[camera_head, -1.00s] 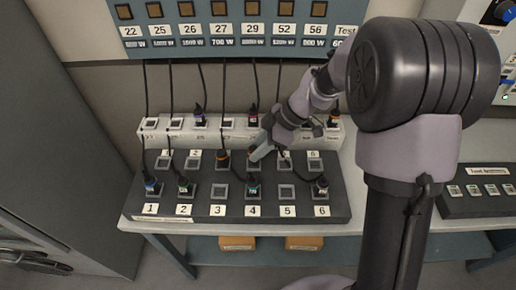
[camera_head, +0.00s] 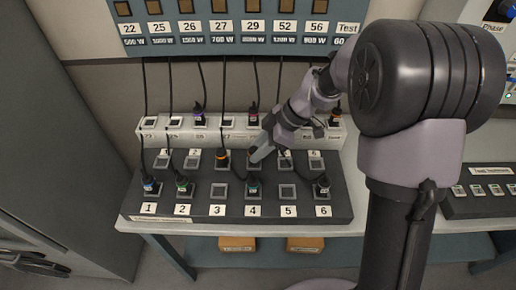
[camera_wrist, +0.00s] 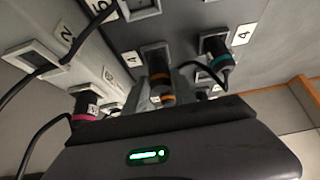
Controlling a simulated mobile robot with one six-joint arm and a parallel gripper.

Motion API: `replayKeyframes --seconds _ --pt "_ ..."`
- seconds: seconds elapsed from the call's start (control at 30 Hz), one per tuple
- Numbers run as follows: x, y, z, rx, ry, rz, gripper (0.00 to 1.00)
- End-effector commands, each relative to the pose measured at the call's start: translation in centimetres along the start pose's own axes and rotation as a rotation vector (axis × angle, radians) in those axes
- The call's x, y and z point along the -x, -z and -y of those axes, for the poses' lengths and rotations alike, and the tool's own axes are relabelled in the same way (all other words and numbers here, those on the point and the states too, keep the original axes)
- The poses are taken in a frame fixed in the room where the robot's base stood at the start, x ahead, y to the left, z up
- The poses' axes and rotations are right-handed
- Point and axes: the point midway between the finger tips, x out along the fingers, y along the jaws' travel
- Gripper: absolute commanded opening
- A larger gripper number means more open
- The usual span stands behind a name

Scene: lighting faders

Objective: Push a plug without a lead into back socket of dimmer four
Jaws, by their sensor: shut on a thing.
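In the head view, my gripper (camera_head: 258,154) reaches down over the back socket of dimmer four and hides it. In the wrist view, the grey fingers are shut on a dark plug (camera_wrist: 157,62) with an orange band. The plug is at the socket frame beside the back label 4 (camera_wrist: 132,58); I cannot tell how deep it sits. I see no lead clearly leaving it. A teal-banded plug (camera_head: 253,187) sits in the front socket of dimmer four; it also shows in the wrist view (camera_wrist: 215,52).
Back socket five (camera_head: 285,163) is empty. Plugs stand in front sockets one (camera_head: 150,186), two (camera_head: 184,186) and six (camera_head: 321,186). Leads hang from the wall panel (camera_head: 230,45) to the white strip (camera_head: 180,130).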

Motion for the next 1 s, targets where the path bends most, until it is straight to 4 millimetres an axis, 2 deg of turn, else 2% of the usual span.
replayKeyframes --seconds 1.0 --pt "-0.85 -0.55 0.02 0.0 0.0 0.0 0.0"
